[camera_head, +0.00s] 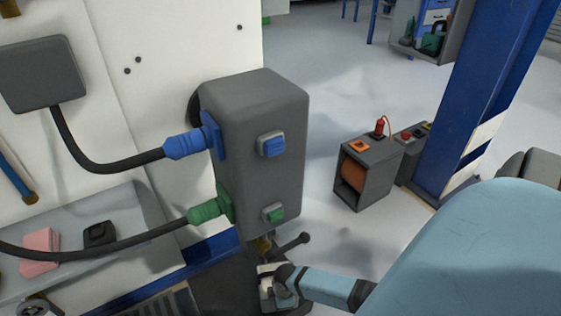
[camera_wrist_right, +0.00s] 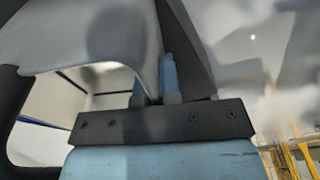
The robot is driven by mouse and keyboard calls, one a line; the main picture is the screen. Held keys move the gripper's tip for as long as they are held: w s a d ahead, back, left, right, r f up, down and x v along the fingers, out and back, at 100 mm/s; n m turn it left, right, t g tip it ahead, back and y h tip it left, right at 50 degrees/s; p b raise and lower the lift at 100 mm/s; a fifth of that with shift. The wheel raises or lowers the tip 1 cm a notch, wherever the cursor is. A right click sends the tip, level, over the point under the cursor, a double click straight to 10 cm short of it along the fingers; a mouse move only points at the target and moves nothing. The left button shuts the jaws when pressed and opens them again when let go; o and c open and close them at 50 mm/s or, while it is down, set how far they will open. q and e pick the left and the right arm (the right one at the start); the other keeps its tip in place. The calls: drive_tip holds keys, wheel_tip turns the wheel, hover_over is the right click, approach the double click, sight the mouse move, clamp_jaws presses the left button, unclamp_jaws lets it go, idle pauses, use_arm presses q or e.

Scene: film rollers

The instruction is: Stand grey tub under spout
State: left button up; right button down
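A grey box unit (camera_head: 262,150) hangs on the white panel, with a small brass spout (camera_head: 263,244) and a dark lever (camera_head: 293,243) at its underside. My right gripper (camera_head: 284,288) is low beneath the spout, beside a pale grey piece (camera_head: 265,285) that looks like part of the tub; most of it is hidden. In the right wrist view, the curved grey tub (camera_wrist_right: 75,35) fills the upper left. Its wall runs down between the two close fingertips (camera_wrist_right: 155,80), so the gripper appears shut on it. I cannot tell whether the tub touches anything below. My left gripper is not in view.
Blue (camera_head: 185,144) and green (camera_head: 205,211) plugs with black cables enter the unit's left side. A grey tray (camera_head: 130,210) holds a pink block (camera_head: 40,250) and a black piece (camera_head: 99,234). A grey box with an orange roll (camera_head: 365,172) stands on the open floor behind.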

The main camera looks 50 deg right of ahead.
drive_tip(key=shift+f, duration=0.2)
drive_tip(key=c, duration=1.3)
unclamp_jaws()
drive_tip(key=r+p, duration=0.1)
drive_tip(key=r, duration=0.1)
drive_tip(key=r+p, duration=0.1)
drive_tip(key=r, duration=0.1)
drive_tip(key=shift+s+d+r+p, duration=0.1)
drive_tip(key=shift+d+r+p, duration=0.1)
drive_tip(key=shift+p, duration=0.1)
wheel_tip(320, 180, up, 2)
drive_tip(key=shift+s+d+r+p, duration=0.1)
drive_tip(key=shift+r+p, duration=0.15)
drive_tip(key=shift+p, duration=0.4)
drive_tip(key=shift+r, duration=0.5)
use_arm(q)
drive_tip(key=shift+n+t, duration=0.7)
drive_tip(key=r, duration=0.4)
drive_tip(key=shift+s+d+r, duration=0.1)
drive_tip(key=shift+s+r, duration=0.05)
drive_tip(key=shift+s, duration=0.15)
